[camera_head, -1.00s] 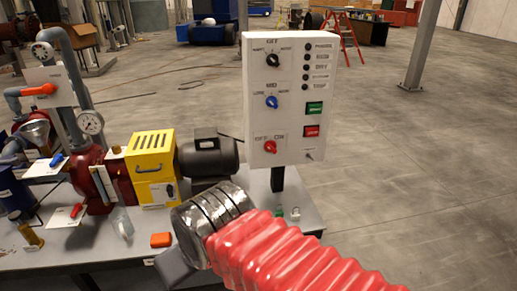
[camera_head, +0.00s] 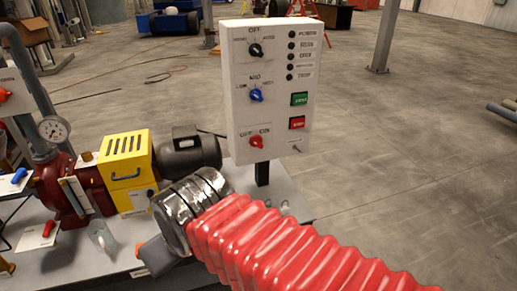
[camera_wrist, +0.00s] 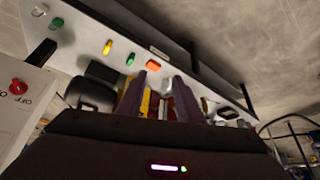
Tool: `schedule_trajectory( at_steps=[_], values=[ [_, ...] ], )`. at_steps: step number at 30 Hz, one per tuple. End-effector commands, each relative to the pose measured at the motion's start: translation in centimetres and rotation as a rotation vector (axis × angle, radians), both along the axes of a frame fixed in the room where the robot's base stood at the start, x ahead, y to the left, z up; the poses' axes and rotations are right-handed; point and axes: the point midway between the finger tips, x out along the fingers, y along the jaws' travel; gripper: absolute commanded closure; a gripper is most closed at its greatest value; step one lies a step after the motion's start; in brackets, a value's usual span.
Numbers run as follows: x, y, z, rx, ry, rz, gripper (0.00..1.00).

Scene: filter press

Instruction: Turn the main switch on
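The main switch is a red knob (camera_head: 257,142) low on the white control panel (camera_head: 236,118), under the labels OFF at left and ON at right. Which way it points is too small to tell. In the wrist view the red knob (camera_wrist: 18,87) is at the left edge on the panel. My gripper (camera_wrist: 158,92) shows two fingers apart with nothing held between them. It is well clear of the knob, to the knob's right in the wrist view. In the head view my arm hides most of the gripper, low and left of the panel.
The panel also has a black knob (camera_head: 256,50), a blue knob (camera_head: 256,95), a green button (camera_head: 299,99) and a red button (camera_head: 297,122). A yellow box (camera_head: 125,160) and a dark motor (camera_head: 190,152) stand on the bench left of the panel.

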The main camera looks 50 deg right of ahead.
Motion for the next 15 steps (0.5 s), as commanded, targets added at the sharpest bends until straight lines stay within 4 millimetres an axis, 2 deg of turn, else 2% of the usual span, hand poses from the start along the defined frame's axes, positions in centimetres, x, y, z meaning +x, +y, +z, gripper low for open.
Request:
schedule_trajectory(
  at_steps=[3,8,15],
  values=[
    [1.0,-0.8,-0.2,-0.016,-0.016,-0.009,0.67],
    [4.2,-4.0,-0.7,-0.073,-0.075,-0.031,0.67],
    [10.1,-10.9,-1.8,-0.216,-0.202,-0.051,0.67]
  ],
)
